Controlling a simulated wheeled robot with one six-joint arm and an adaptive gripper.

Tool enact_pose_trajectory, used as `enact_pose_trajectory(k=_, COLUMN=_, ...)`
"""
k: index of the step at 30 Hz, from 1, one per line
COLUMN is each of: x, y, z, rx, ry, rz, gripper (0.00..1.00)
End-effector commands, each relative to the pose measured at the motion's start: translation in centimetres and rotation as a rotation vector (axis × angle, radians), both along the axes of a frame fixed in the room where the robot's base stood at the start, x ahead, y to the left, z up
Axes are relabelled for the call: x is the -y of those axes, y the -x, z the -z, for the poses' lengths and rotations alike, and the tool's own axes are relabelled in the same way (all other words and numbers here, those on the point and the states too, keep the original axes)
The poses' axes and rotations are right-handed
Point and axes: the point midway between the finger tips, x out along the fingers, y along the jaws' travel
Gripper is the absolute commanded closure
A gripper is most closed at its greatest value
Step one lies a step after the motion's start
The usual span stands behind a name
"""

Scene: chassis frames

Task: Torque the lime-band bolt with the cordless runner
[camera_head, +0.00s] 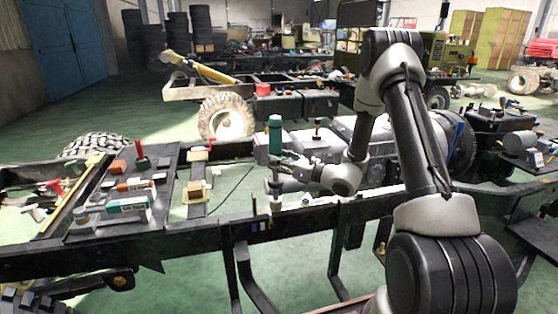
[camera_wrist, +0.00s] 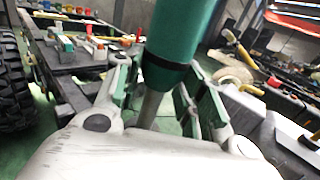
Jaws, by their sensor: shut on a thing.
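The cordless runner (camera_head: 275,136) is a green-topped, upright tool with a grey lower part. My gripper (camera_head: 279,165) is shut around its middle, reaching in from the right. The runner's lower end hangs at the dark chassis rail (camera_head: 170,243); I cannot tell whether it touches anything there. In the wrist view the green body of the runner (camera_wrist: 183,35) rises between my fingers (camera_wrist: 165,98), with a dark ring and a grey shaft below. Small coloured marks show on the rail near the runner's tip. I cannot make out a lime band on any bolt.
A dark tray (camera_head: 93,226) at the left bears several bottles, boxes and a red-handled tool. A wooden block (camera_head: 194,190) sits on a crossmember. Grey tanks (camera_head: 318,146) stand behind the runner. Another chassis with a large wheel (camera_head: 226,118) stands farther back.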

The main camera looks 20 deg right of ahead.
Motion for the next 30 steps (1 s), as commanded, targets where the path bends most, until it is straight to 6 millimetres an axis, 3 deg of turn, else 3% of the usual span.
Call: enact_pose_trajectory(k=30, x=0.01, y=0.0, z=0.56, rx=-0.001, ry=0.001, rz=0.001, gripper=1.0)
